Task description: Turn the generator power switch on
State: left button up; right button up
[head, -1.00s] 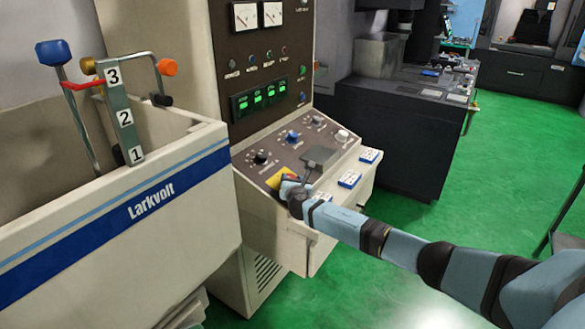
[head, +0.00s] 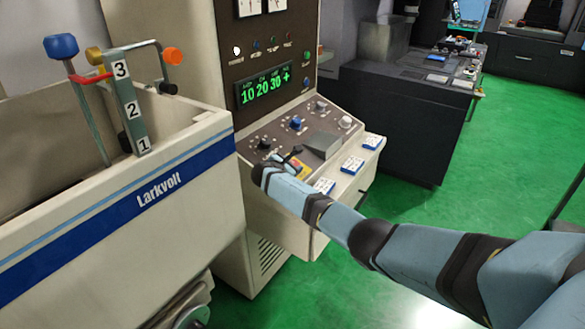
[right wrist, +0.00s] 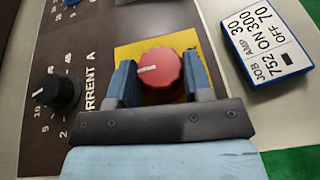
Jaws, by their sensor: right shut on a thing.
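The power switch is a red rotary knob (right wrist: 158,72) with a white pointer line, on a yellow plate (right wrist: 122,52) in the right wrist view. My right gripper (right wrist: 157,82) is shut on it, with one blue finger on each side. The pointer faces left in that view. In the head view my right gripper (head: 290,158) is at the front of the generator's sloping panel (head: 262,132), and the knob is mostly hidden. The generator display (head: 264,88) shows green 10, 20, 30 and a plus sign. A white lamp (head: 236,50) above it is bright. My left gripper is out of view.
A black current knob (right wrist: 57,95) is beside the yellow plate. A job card (right wrist: 266,42) lies on the other side. A grey box-like block (head: 323,145) stands on the panel. The Larkvolt tank (head: 150,185) is at left; green floor is open at right.

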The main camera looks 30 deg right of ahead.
jog(key=shift+m+g, duration=0.4)
jog(key=shift+g, duration=0.1)
jog(key=o, duration=0.9)
jog(key=v, duration=0.7)
jog(key=shift+a, duration=0.2)
jog(key=shift+s, duration=0.1)
